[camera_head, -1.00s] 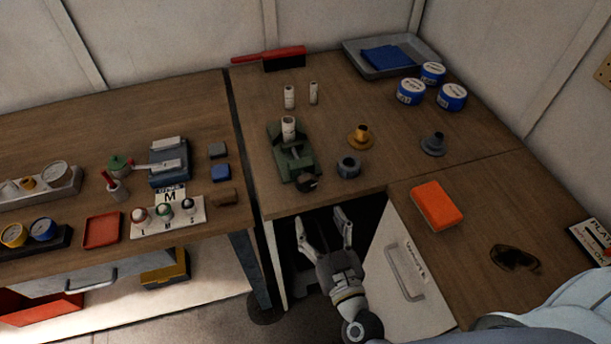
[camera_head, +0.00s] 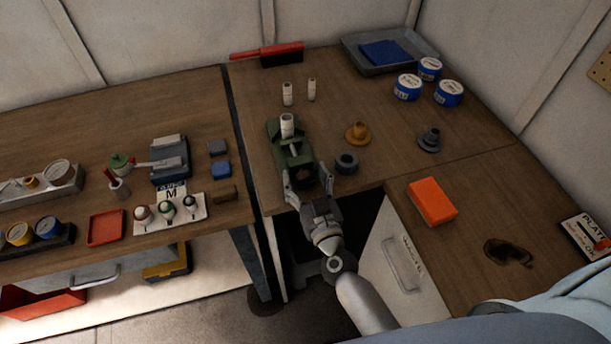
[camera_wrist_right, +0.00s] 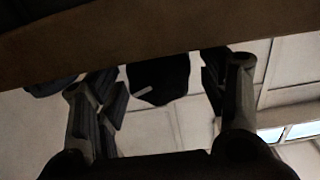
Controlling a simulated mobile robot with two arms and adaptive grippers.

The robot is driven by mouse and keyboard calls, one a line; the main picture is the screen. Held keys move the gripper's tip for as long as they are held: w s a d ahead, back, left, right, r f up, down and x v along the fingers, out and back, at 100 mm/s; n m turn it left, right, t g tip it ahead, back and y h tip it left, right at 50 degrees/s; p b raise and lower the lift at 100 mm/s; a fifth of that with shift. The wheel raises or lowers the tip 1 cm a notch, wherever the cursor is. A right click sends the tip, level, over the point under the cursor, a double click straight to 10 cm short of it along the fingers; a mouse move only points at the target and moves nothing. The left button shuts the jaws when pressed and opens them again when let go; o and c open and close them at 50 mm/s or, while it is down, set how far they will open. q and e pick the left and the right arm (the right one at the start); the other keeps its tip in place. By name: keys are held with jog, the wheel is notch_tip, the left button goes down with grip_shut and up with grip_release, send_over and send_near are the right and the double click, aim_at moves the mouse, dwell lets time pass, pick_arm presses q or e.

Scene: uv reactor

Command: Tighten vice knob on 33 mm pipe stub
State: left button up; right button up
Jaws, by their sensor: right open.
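The green vice (camera_head: 273,130) sits near the front edge of the wooden table. A white pipe stub (camera_head: 287,127) stands upright at its jaws. My right gripper (camera_head: 308,183) is open at the front end of the vice, its fingers spread to either side of where the vice knob is. The knob is hard to make out in the head view. In the right wrist view the dark knob (camera_wrist_right: 160,78), with a pale mark, shows between the open fingers, with visible gaps on both sides. My left gripper is not in view.
A dark grey ring (camera_head: 346,163) lies close to the right finger. A brass flanged part (camera_head: 357,133) is to the right. The wooden table's edge (camera_wrist_right: 120,45) crosses the top of the wrist view.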

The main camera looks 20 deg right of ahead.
jog(key=shift+w, duration=0.1)
jog(key=shift+c, duration=0.3)
jog(key=c, duration=0.9)
jog(key=shift+m, duration=0.7)
jog(key=o, duration=1)
jog(key=shift+c, duration=0.2)
